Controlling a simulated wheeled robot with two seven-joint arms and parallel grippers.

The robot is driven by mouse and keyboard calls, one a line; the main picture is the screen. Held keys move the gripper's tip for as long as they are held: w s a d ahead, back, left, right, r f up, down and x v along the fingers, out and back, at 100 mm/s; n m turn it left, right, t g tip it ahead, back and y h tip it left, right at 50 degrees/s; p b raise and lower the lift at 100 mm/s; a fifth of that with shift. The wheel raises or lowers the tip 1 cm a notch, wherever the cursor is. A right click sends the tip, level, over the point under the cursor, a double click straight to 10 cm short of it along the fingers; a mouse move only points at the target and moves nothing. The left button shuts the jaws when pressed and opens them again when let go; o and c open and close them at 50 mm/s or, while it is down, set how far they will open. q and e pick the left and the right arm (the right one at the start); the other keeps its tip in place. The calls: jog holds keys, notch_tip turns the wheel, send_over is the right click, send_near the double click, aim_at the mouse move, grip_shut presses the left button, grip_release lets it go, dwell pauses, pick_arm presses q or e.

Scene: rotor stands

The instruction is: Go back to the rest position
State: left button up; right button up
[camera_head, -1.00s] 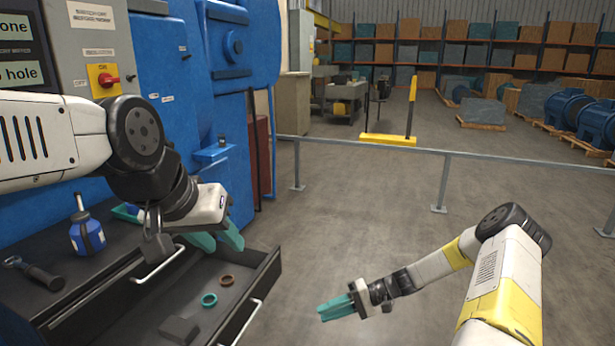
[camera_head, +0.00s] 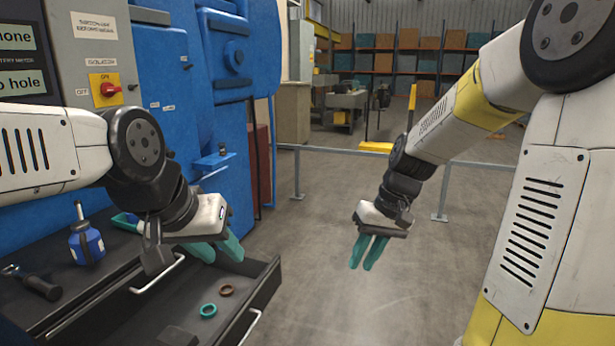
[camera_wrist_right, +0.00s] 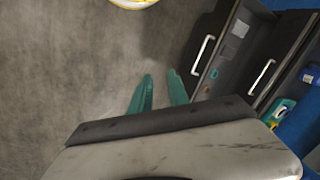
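My left gripper (camera_head: 217,250) has teal fingers and hangs above the open drawer at the lower left in the head view. Its fingers stand a little apart, with nothing seen between them. My right gripper (camera_head: 367,252) hangs over bare floor right of the drawer, its teal fingers pointing down and slightly apart. In the right wrist view its fingers (camera_wrist_right: 160,92) show a gap with only floor behind. My right arm rises to the upper right of the head view.
The open drawer (camera_head: 262,290) holds a teal ring (camera_head: 208,310), a brown ring (camera_head: 227,290) and a dark block (camera_head: 177,337). A blue bottle (camera_head: 87,243) and a black-handled tool (camera_head: 38,284) are on the worktop. A grey railing (camera_head: 330,152) crosses behind; the floor between is clear.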

jog(key=s+d+r+m+t+h, duration=0.1)
jog(key=s+r+t, duration=0.4)
jog(key=s+r, duration=0.6)
jog(key=shift+s+d+m+t, duration=0.3)
jog(key=shift+s+d, duration=0.3)
jog(key=shift+s, duration=0.25)
jog(key=shift+a, duration=0.1)
